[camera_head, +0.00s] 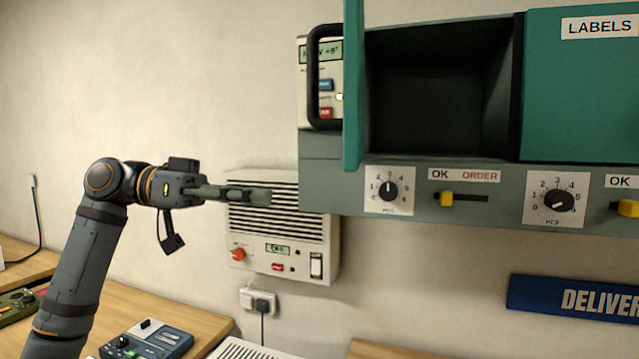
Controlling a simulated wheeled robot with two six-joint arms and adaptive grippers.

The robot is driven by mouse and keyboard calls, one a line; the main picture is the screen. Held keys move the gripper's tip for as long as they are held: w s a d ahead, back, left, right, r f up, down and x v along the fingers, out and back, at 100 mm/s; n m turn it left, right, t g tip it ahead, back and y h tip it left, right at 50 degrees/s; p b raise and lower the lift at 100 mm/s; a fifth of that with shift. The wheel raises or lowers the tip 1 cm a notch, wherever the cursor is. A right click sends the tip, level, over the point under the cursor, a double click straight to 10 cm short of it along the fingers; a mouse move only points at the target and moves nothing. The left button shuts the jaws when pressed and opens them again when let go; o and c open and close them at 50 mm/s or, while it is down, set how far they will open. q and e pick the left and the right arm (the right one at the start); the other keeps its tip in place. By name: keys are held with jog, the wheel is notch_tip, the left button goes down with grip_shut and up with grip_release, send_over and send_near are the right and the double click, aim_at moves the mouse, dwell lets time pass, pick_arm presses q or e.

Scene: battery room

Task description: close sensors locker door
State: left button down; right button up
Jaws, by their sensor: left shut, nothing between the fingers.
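A teal locker door (353,90) stands open, swung out toward me and seen nearly edge-on. Its black handle (313,78) is on the left face of the door. The open locker compartment (440,95) to its right is dark and looks empty. No sensors label shows on the door from here. My left gripper (268,196) is shut and empty, pointing right, in front of the wall unit and to the lower left of the door, apart from it in the picture. My right gripper is not in view.
A closed teal door marked LABELS (580,90) is at the right. Below are dials and yellow sliders on the cabinet's grey panel (480,210). A white vented wall unit (285,240) hangs behind my gripper. A wooden bench (200,325) with devices runs below.

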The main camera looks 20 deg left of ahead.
pick_arm(q)
jog(key=s+a+r+m+g+h, duration=0.15)
jog(key=s+r+m, duration=0.25)
jog(key=s+r, duration=0.5)
jog(key=w+d+f+p, duration=0.1)
jog(key=d+p, duration=0.7)
jog(key=d, duration=0.5)
jog(key=shift+d+g, duration=0.3)
jog(key=shift+g, duration=0.15)
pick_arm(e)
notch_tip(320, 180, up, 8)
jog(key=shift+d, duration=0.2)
pick_arm(q)
jog(key=shift+w, duration=0.15)
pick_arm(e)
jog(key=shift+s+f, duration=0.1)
pick_arm(q)
jog(key=shift+n, duration=0.3)
